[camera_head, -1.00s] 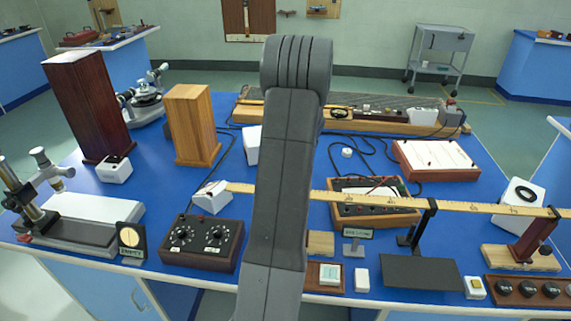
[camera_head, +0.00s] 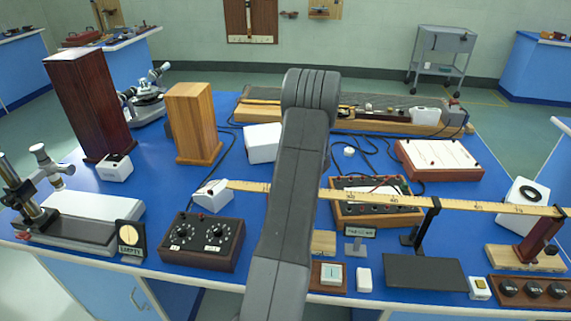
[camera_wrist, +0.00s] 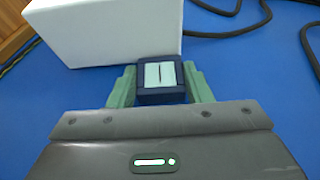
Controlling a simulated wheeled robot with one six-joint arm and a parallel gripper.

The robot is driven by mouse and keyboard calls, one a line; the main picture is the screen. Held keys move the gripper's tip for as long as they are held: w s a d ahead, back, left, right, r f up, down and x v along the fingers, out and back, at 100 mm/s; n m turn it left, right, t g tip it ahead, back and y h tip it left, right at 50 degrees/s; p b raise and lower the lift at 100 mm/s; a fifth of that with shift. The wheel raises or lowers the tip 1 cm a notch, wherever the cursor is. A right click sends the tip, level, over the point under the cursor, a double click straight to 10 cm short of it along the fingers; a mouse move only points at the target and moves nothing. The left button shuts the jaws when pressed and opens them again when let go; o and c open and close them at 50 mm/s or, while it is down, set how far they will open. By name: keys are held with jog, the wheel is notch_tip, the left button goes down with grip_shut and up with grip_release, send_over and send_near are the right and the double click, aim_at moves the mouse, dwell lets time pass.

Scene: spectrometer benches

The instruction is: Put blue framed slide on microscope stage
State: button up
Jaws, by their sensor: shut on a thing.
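My gripper (camera_wrist: 162,88) shows in the wrist view with its green fingers on both sides of a dark blue framed slide (camera_wrist: 161,94), which has a pale middle with a dark line. It is shut on the slide, just in front of a white box (camera_wrist: 100,30). In the head view my own arm hides the gripper and slide. A microscope (camera_head: 35,190) with metal tubes stands at the left front of the blue bench.
The white box (camera_head: 262,143), a wooden block (camera_head: 193,125) and a tall dark box (camera_head: 90,105) stand left of my arm. A dial box (camera_head: 201,243) and an upright round-faced sign (camera_head: 130,240) stand near the front edge. A long ruler (camera_head: 480,207) crosses the right side.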

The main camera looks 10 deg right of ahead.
jog(key=shift+f, duration=0.2)
jog(key=o, duration=1)
jog(key=shift+r, duration=0.1)
jog(key=shift+r, duration=0.1)
